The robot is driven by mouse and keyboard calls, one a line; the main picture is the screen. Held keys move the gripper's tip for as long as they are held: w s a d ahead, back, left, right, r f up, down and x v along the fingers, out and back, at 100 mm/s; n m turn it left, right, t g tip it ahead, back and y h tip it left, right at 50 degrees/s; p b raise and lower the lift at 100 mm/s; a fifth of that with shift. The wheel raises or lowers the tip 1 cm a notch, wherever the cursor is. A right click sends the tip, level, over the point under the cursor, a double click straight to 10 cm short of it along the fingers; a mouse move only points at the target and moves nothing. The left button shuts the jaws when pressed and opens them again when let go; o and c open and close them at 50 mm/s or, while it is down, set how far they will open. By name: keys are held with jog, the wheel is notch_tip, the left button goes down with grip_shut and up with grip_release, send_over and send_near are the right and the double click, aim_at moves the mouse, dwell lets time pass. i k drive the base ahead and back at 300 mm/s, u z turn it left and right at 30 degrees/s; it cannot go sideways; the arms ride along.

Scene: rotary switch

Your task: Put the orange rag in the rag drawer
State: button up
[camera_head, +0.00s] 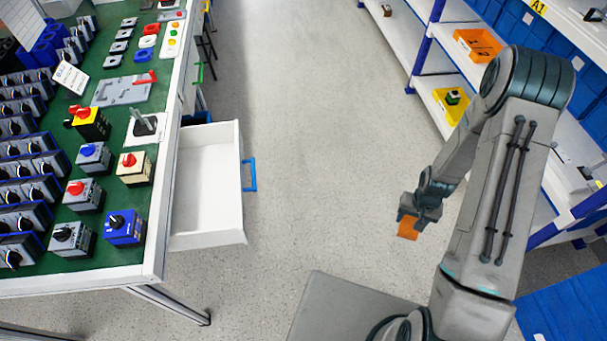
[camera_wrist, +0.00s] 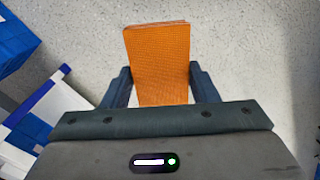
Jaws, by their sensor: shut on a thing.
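The orange rag (camera_head: 408,229) is a folded, flat piece held in my gripper (camera_head: 413,213) to the right of the middle of the head view. In the wrist view the rag (camera_wrist: 158,58) sticks out between the two dark fingers of my gripper (camera_wrist: 160,85), which are shut on it. The rag hangs in the air above the grey floor. A white drawer (camera_head: 205,185) with a blue handle stands pulled out from the workbench at the left. It looks empty. My gripper is well to the right of it, apart from it.
The green-topped workbench (camera_head: 115,222) at the left carries many rotary switches. White shelves with an orange bin (camera_head: 476,44), a yellow bin (camera_head: 449,105) and blue boxes line the right. The floor (camera_head: 310,150) between bench and shelves is clear. A green handle (camera_head: 198,73) shows farther along the bench.

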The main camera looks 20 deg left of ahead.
aim_at(219, 188)
jog(key=u, duration=1.45)
